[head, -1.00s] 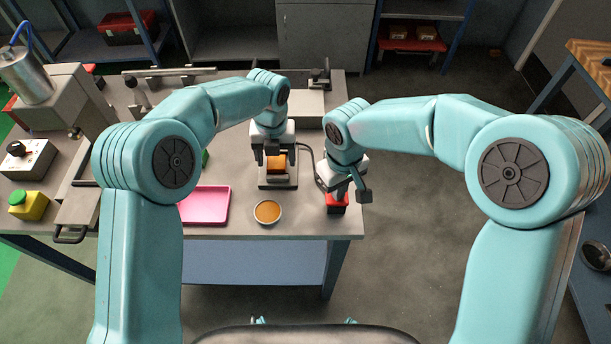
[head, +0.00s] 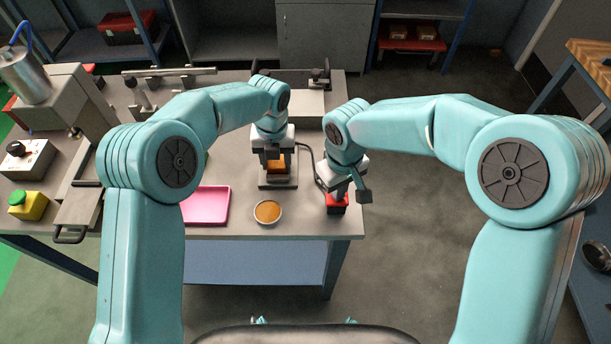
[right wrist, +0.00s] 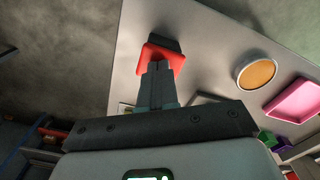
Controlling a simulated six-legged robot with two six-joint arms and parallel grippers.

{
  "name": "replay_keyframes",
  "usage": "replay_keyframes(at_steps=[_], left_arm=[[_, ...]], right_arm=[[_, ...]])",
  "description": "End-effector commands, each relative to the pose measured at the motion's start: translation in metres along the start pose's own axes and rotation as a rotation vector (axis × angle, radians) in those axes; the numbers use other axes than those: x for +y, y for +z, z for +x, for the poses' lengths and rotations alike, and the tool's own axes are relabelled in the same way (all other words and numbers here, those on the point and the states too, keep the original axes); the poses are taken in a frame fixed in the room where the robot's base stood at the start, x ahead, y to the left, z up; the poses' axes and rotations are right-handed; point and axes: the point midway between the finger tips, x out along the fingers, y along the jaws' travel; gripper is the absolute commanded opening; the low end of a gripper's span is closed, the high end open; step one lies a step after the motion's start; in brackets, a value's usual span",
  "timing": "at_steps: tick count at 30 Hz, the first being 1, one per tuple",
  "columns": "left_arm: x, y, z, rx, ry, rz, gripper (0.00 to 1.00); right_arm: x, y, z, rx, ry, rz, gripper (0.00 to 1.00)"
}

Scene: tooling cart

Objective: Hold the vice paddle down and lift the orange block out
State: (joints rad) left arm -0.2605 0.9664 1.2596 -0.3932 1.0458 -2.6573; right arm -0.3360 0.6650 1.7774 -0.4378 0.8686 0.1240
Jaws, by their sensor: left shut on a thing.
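The orange block (head: 276,167) sits in the small vice (head: 278,185) near the middle of the bench. My left gripper (head: 276,160) is above the vice with its fingers down around the block, shut on it. The fingers cover part of the block, and its lower end is hidden in the vice. The red vice paddle (head: 337,208) is at the right front corner of the bench. My right gripper (right wrist: 157,68) is shut and empty, with its fingertips down on the paddle, which also shows in the right wrist view (right wrist: 170,57).
A round dish with orange contents (head: 267,211) and a pink tray (head: 206,205) lie in front and to the left of the vice. A dark cable runs between vice and paddle. A yellow box with a green button (head: 28,205) stands at far left.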

Motion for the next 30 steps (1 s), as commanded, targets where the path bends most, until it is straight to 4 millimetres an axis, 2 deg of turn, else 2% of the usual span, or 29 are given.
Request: replay_keyframes(at_steps=[30], left_arm=[[0.0,0.0,-0.068,-0.002,-0.001,0.0,0.13]], right_arm=[[-0.001,0.002,0.003,-0.01,-0.002,-0.001,0.0]])
